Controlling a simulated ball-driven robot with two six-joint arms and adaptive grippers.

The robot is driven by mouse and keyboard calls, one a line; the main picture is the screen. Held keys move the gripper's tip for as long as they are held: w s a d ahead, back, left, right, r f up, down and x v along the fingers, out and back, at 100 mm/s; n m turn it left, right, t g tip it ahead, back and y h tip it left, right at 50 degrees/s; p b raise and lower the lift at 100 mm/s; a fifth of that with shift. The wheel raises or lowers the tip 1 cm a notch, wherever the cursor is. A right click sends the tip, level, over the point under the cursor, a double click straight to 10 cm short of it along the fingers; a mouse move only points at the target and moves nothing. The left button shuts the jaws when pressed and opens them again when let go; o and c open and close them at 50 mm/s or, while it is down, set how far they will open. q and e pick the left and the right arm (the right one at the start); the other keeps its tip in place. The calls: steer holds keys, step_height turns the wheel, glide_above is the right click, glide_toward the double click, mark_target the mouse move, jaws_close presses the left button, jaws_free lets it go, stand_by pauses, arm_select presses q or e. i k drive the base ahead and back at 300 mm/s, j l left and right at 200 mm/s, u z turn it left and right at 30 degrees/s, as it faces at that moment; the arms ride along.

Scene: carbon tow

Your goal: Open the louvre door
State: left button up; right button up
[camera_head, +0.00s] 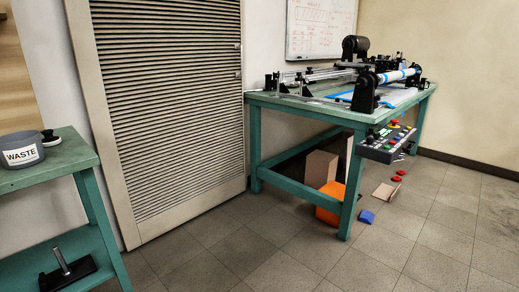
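The louvre door (172,100) stands at the left of centre in the head view, a tall panel of dark horizontal slats in a pale frame. It looks shut against the wall. Small fittings (238,74) show on its right edge, close to the green workbench; I cannot tell whether one is a handle. The door's top is out of view. Neither of my grippers is in view.
A green workbench (262,147) with a roller machine (365,88) stands right of the door. A green table (72,153) with a WASTE bin (22,153) is at the left. An orange box (329,205) and small items lie under the workbench. The tiled floor (215,243) before the door is clear.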

mark_target(161, 81)
steer(key=i+l, duration=0.1)
steer(key=i, duration=0.95)
steer(key=i+l+u, duration=0.15)
steer(key=i, duration=0.9)
